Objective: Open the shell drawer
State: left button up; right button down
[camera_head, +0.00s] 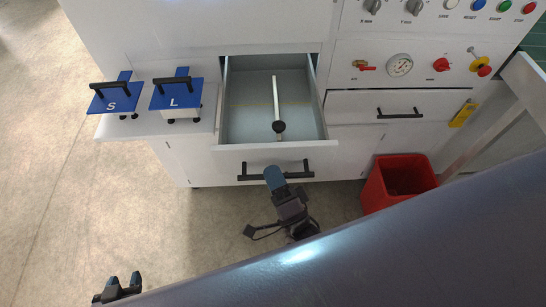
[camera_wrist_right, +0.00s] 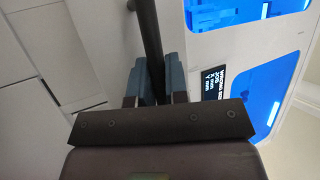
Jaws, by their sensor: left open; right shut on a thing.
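The open drawer (camera_head: 247,125) stands pulled out from the white machine front in the head view. Its black bar handle (camera_head: 299,175) runs across its front panel. My right gripper (camera_head: 274,177) is shut on this handle near its middle. The right wrist view shows the dark handle bar (camera_wrist_right: 147,28) between the blue-grey fingers of the right gripper (camera_wrist_right: 157,82). My left gripper (camera_head: 120,285) is open and empty at the bottom left, above the floor and well away from the drawer.
A pale bar with a black knob (camera_head: 279,126) lies inside the drawer. Blue plates marked S (camera_head: 113,98) and L (camera_head: 177,94) sit on a ledge left of it. A closed drawer (camera_head: 355,107) is to the right. A red bin (camera_head: 376,190) stands on the floor at right.

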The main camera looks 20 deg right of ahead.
jog(key=shift+s, duration=0.35)
jog(key=c, duration=1.4)
grip_release()
jog(key=b+v, duration=0.1)
jog(key=v, duration=0.9)
jog(key=shift+s, duration=0.4)
jog(key=shift+f, duration=0.15)
